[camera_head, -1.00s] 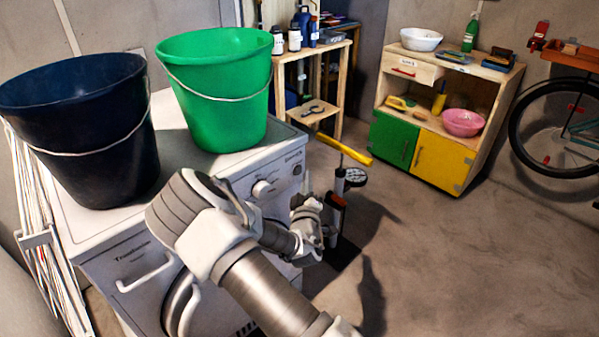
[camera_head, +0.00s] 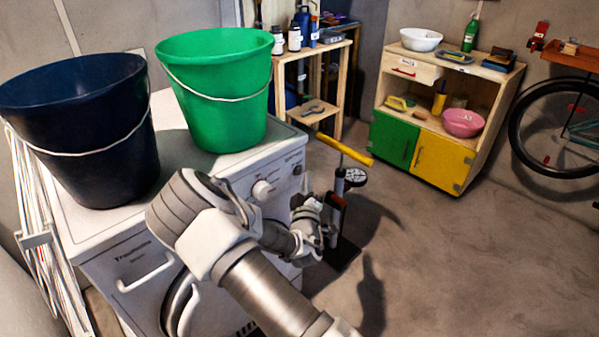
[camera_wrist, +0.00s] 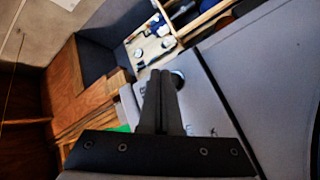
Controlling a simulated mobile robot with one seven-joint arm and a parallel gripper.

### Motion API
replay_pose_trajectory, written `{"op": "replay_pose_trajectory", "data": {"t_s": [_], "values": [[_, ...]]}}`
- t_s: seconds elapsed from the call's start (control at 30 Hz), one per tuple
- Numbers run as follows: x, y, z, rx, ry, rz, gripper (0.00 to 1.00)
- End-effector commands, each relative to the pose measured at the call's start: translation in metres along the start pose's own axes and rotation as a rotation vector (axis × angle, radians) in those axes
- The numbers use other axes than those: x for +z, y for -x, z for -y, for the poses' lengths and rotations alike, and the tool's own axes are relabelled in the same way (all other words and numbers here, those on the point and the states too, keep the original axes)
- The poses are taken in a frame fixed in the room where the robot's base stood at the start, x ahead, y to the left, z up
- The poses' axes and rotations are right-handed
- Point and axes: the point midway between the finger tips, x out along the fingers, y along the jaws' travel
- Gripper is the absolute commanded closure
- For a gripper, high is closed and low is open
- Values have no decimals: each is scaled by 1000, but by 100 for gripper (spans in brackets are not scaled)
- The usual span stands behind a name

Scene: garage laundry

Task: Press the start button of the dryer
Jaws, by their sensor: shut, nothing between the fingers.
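The white dryer (camera_head: 105,228) stands at the left with two buckets on top. Its front panel carries a white round dial (camera_head: 262,189) and a small dark round spot (camera_head: 297,170) near the right corner, which looks like the button. My gripper (camera_head: 326,230) is in front of the panel's right end, below the dark spot. In the wrist view my gripper (camera_wrist: 164,74) has its two dark fingers together, with nothing between them. A dark round part (camera_wrist: 178,78) shows just beside the fingertips on a pale surface. Whether they touch is unclear.
A dark blue bucket (camera_head: 80,130) and a green bucket (camera_head: 215,90) stand on the dryer. A floor pump with a yellow handle (camera_head: 345,150) stands close beyond my gripper. Wooden shelves (camera_head: 340,75) and a cabinet (camera_head: 440,155) stand behind. The floor at right is clear.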

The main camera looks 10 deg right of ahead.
Motion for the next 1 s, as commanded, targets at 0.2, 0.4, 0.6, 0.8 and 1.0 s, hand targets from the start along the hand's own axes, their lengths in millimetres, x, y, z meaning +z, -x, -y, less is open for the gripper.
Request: {"op": "replay_pose_trajectory", "data": {"t_s": [0.2,0.4,0.6,0.8,1.0], "values": [[-2,-3,2,1,-2,-1,100],[-4,-6,4,0,-1,0,100],[-4,-6,4,0,0,0,100],[-5,-7,5,0,0,0,100],[-6,-8,6,0,0,0,100]]}}
